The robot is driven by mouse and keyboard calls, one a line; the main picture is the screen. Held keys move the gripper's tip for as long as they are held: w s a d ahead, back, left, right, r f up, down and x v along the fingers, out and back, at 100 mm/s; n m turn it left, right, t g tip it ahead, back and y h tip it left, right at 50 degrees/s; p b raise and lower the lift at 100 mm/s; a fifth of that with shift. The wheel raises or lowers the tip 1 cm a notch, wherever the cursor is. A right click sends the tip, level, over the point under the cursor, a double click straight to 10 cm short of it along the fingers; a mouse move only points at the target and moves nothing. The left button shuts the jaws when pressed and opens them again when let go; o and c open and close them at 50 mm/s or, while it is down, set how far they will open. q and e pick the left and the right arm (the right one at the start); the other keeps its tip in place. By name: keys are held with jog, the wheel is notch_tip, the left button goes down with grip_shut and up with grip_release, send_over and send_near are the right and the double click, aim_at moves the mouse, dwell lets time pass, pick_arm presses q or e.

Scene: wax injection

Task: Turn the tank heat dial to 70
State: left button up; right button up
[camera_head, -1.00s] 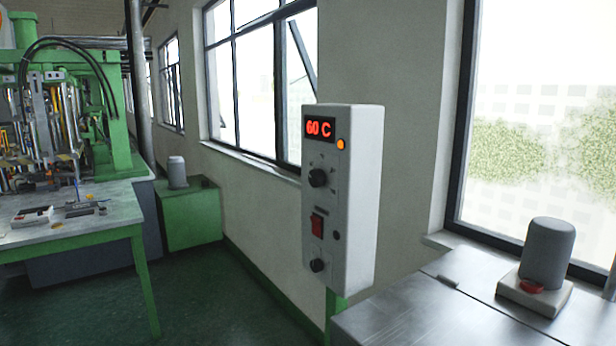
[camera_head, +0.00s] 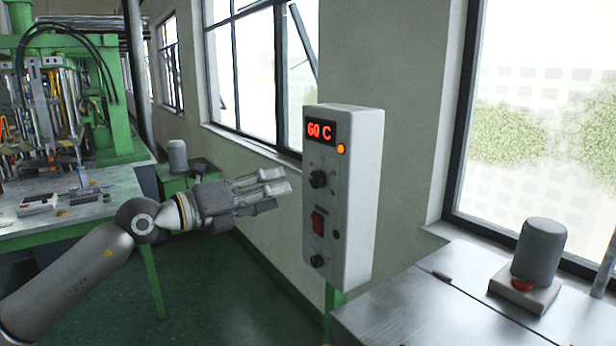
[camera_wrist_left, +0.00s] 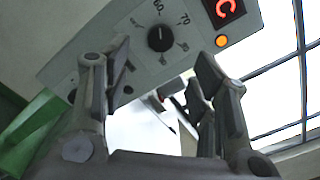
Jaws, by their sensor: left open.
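The white control box (camera_head: 357,200) stands upright in the middle of the head view, its red display (camera_head: 319,131) reading 60 C. The black heat dial (camera_head: 318,179) is below the display. In the left wrist view the dial (camera_wrist_left: 160,38) sits on a scale with 60 and 70 printed above it, its light mark pointing near 60. My left gripper (camera_head: 268,190) is open and empty, just left of the box at about dial height, apart from it. In the left wrist view its fingers (camera_wrist_left: 155,85) spread below the dial. My right gripper is not in view.
A red switch (camera_head: 318,223) and a lower black knob (camera_head: 317,261) are on the same panel, with an orange lamp (camera_head: 341,149) beside the display. A metal bench (camera_head: 430,310) is at right. A green-legged table (camera_head: 90,225) is behind my left arm.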

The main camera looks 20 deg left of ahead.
aim_at(313, 181)
pick_arm(q)
jog(key=p+x, duration=0.3)
jog(key=x, duration=0.5)
jog(key=shift+w+d+r, duration=0.1)
jog(key=shift+r, duration=0.05)
jog(key=shift+w+d+p, duration=0.3)
jog(key=shift+w, duration=0.1)
jog(key=c, duration=1)
